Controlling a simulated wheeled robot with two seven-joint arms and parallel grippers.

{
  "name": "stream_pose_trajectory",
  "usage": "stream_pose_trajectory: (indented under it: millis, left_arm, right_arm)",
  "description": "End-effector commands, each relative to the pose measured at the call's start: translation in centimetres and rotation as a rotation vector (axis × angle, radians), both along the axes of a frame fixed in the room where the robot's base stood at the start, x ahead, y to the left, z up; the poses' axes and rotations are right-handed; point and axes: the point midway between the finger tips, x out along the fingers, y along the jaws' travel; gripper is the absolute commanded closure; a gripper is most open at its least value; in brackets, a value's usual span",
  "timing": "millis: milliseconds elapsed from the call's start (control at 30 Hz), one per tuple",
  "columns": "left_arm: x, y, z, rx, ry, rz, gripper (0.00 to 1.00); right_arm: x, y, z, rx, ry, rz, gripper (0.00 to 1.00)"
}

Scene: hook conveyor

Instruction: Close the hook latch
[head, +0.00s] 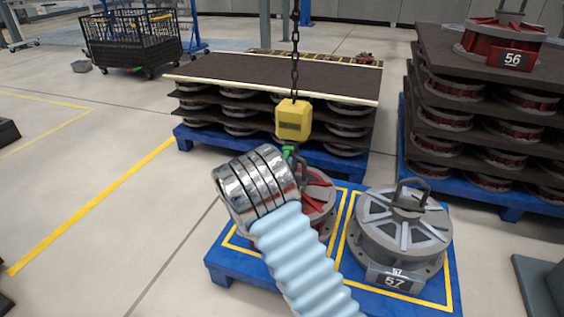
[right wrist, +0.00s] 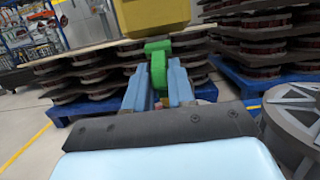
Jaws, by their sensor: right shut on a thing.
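The yellow hook block (head: 293,120) hangs on a dark chain above the blue pallet in the head view. Its green hook and latch (head: 289,151) show just below it, partly hidden behind my right wrist. In the right wrist view the green hook part (right wrist: 158,68) stands between the two blue fingers of my right gripper (right wrist: 160,85), which are shut on it. The yellow block (right wrist: 152,14) is right above it. The exact latch position is hard to tell. In the head view my right arm hides its own fingers. My left gripper is not in view.
A red-and-grey part (head: 318,195) sits under the hook, partly hidden by my arm. A grey part marked 57 (head: 405,228) sits beside it on the blue pallet (head: 232,262). Stacked pallets stand behind (head: 250,72) and right (head: 430,60).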

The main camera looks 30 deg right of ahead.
Motion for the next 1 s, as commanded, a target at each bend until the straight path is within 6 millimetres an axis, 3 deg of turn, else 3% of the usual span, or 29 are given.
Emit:
stream_pose_trajectory:
  millis: [500,1000]
  left_arm:
    - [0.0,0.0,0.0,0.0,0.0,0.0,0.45]
    - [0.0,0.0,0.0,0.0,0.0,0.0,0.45]
  right_arm:
    - [0.9,-1.0,-1.9,-0.307,-0.264,0.002,1.0]
    - [1.2,-1.4,-2.1,-0.396,-0.345,0.0,1.0]
